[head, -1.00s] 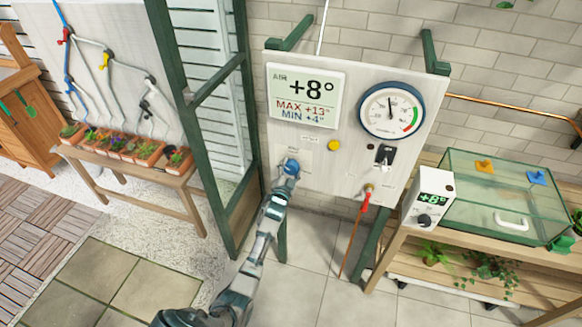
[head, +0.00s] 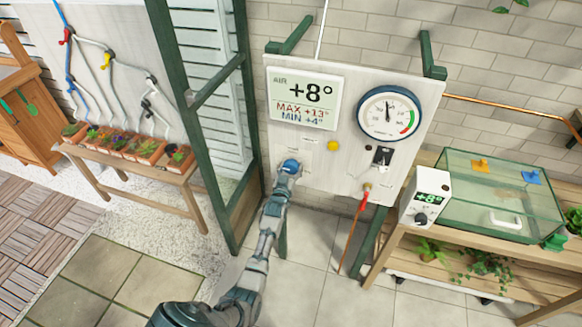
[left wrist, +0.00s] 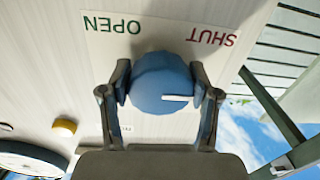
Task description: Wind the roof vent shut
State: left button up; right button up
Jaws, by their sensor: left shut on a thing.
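The blue vent knob (head: 291,163) is on the pale control panel (head: 309,151), below the air display. It also fills the middle of the left wrist view (left wrist: 160,82), round, with a white pointer mark on its right side. A label (left wrist: 160,40) behind it reads OPEN and SHUT, upside down in that view. My left gripper (head: 288,172) is shut on the knob, one finger on each side in the left wrist view (left wrist: 160,95). The roof vent itself cannot be made out. My right gripper is not in view.
The air display (head: 304,97) reads +8°. A round gauge (head: 388,113), a yellow button (head: 333,146), a switch (head: 382,156) and a red-handled tap (head: 365,196) share the panel. A glass case (head: 500,195) stands on a bench at right. Green frame posts stand left.

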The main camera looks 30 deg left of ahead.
pick_arm(q)
jog(key=shift+n, duration=0.4)
jog(key=shift+r, duration=0.2)
jog(key=o, duration=1.1)
jog(key=shift+a, duration=0.1)
jog(key=shift+o, duration=0.2)
jog(key=shift+s+f, duration=0.1)
jog(key=shift+s, duration=0.2)
jog(key=v, duration=1.1)
jog(key=shift+s, duration=0.15)
